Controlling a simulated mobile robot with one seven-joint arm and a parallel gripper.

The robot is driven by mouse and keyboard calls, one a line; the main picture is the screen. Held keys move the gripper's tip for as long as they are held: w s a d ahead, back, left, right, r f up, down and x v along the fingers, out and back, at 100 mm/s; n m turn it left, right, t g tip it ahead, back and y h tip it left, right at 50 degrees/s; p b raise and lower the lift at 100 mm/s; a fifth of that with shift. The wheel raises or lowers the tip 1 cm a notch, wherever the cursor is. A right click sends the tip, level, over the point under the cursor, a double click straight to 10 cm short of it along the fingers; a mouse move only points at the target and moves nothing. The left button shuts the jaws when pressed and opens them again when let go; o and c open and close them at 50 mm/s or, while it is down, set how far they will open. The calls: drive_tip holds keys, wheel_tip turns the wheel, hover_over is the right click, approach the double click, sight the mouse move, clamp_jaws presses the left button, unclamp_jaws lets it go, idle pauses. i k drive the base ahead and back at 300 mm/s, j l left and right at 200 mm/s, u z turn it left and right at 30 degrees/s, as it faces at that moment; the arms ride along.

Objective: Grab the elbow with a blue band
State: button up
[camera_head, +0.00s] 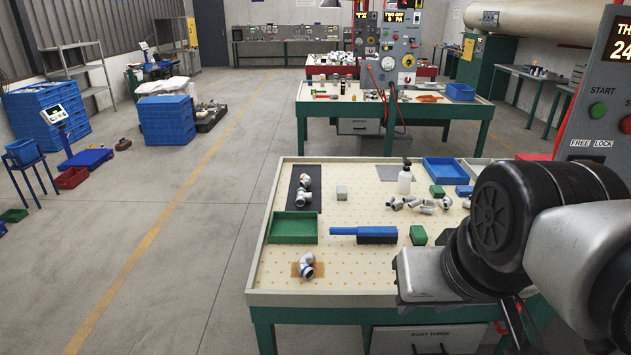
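A light grey elbow with a blue band (307,267) sits on a small orange-brown patch (295,270) at the near left of the table. On a dark mat (293,172) further back lie a few grey fittings (304,190); I cannot make out a blue band on them. My gripper (518,325) shows only in part, as dark pieces under my arm at the lower right, past the table's front edge. It is well to the right of the banded elbow and apart from it. Whether it is open or shut is unclear.
A green tray (292,239), a blue brush-like tool (365,235) and a green block (418,235) lie behind the elbow. Several loose fittings (425,205), a spray bottle (405,178) and a blue tray (444,171) are at the back right. The front middle of the tabletop is clear.

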sight(306, 271)
drive_tip(key=i+j, duration=0.35)
drive_tip(key=j, duration=0.15)
drive_tip(key=i+j, duration=0.75)
drive_tip(key=j, duration=0.2)
